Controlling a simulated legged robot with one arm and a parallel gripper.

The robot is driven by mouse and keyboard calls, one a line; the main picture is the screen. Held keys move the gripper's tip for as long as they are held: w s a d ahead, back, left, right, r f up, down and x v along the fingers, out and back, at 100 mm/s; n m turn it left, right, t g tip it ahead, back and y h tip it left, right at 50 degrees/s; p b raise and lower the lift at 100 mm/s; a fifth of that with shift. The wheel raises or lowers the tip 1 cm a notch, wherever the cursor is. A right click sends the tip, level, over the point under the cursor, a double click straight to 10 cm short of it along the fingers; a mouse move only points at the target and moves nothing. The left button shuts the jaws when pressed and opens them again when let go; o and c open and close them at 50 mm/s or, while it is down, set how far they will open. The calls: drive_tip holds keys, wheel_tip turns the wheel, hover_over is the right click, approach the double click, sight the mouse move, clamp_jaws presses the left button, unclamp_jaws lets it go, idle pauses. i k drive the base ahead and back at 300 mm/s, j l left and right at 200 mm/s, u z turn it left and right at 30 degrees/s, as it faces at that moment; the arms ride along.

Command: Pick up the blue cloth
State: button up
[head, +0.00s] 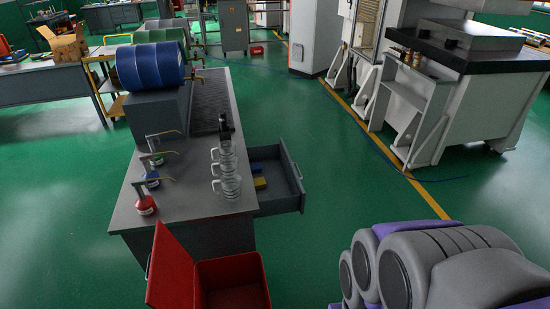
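A small blue item (260,183), which looks like folded cloth, lies inside the open drawer (296,184) on the right side of the grey workbench (190,190). A small yellow item (256,170) lies close to it in the drawer. The blue item is small in view and partly hidden by the bench edge. My arm is folded at the bottom right, well apart from the drawer. My gripper cannot be made out in this view.
Clear jugs (229,185) and several oil cans, one red (146,205), stand on the bench. A blue drum (150,66) lies behind. An open red bin (233,272) stands before the bench. Green floor (345,190) right of the drawer is clear, up to a white machine (480,110).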

sight(256, 167)
drive_tip(key=i+l+z, duration=0.15)
drive_tip(key=i+z, duration=0.45)
drive_tip(key=i, duration=2.2)
drive_tip(key=i+u, duration=0.25)
drive_tip(key=u, duration=0.2)
drive_tip(key=i+l+u, duration=0.15)
drive_tip(key=u, duration=0.3)
drive_tip(key=i+l+u, duration=0.2)
drive_tip(key=u, duration=0.25)
drive_tip(key=i+u, duration=0.1)
drive_tip(key=u, duration=0.2)
